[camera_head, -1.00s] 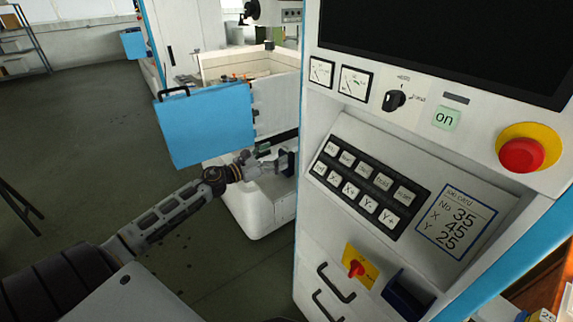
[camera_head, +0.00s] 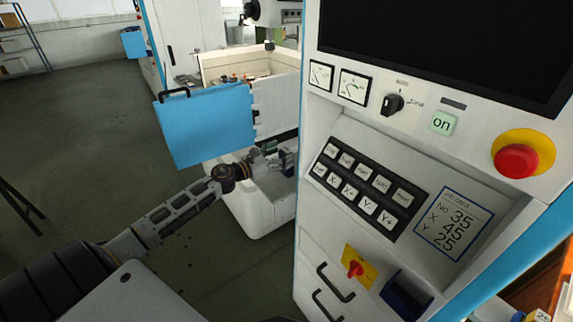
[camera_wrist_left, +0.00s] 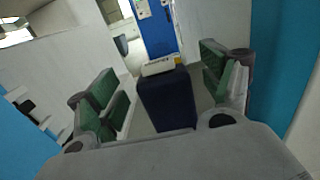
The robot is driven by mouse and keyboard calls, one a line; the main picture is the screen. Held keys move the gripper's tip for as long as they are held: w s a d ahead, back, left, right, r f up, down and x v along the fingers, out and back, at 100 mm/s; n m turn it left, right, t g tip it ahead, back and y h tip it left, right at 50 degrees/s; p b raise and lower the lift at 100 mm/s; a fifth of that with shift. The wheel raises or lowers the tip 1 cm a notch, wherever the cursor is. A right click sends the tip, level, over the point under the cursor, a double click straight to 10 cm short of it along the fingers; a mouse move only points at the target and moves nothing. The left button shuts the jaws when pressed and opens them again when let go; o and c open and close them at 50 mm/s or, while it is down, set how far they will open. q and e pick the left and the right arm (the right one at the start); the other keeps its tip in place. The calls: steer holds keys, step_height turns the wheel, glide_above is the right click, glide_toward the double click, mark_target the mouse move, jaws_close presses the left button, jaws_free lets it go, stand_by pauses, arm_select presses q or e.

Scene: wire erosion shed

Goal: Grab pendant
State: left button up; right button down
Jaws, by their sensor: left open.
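A dark navy block with a pale top, which looks like the pendant (camera_wrist_left: 167,102), stands between the fingers in the left wrist view. In the head view, a small dark shape at the console's left side (camera_head: 289,161) seems to be the same thing, partly hidden. My left gripper (camera_head: 274,161) is open beside it. In the wrist view the green-padded fingers of my left gripper (camera_wrist_left: 164,84) are on either side of the block, with a gap on each side. I cannot tell how far the block reaches between the pads. My right gripper is not in view.
The white console (camera_head: 330,215) with keys and a red stop button (camera_head: 516,161) fills the right. A blue panel (camera_head: 206,126) hangs above my left forearm. A white machine base (camera_head: 262,205) stands behind the gripper.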

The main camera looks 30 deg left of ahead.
arm_select(q)
steer(key=shift+x, duration=1.2)
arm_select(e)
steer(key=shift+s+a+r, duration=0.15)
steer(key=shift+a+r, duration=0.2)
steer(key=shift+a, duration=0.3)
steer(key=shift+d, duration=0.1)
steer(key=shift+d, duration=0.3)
arm_select(q)
steer(key=shift+c, duration=0.3)
steer(key=c, duration=1.4)
steer(key=shift+c, duration=0.9)
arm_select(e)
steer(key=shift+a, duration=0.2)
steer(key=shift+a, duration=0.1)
